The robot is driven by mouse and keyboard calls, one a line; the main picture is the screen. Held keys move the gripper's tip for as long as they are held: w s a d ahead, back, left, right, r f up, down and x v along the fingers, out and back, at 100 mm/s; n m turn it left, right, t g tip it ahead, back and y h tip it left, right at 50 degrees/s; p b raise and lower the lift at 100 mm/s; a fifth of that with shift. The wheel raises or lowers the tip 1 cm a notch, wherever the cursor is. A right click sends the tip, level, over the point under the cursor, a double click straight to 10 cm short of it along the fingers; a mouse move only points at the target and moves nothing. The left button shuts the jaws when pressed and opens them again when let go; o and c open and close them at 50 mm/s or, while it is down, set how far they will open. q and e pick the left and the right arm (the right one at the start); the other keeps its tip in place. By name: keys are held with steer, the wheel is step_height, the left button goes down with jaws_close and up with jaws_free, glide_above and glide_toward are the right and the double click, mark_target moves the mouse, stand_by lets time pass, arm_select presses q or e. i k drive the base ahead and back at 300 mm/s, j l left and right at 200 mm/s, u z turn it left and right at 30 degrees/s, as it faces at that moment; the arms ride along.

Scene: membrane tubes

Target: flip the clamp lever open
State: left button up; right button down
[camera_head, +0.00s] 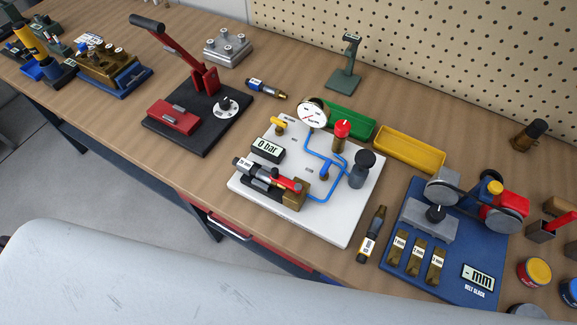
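The white test board (335,228) lies in the middle of the bench. At its front left a small red lever (287,184) lies low along a dark tube-shaped part (258,174), beside a brass block (296,193). I cannot tell for sure whether this lever is latched. Further left, a black base plate (205,135) carries a long red lever arm (180,44) with a black handle, raised and tilted up to the left. A red block (172,117) sits on the same plate. Neither of my grippers is in view.
The board also carries a gauge (312,113), a "0 bar" display (268,148), a red knob (341,129) and blue pipes. Green (350,121) and yellow (409,149) trays lie behind.

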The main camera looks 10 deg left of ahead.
mark_target(275, 175)
steer(key=k+l+z, duration=0.45)
steer(key=k+l, duration=0.65)
steer(key=l, duration=0.1)
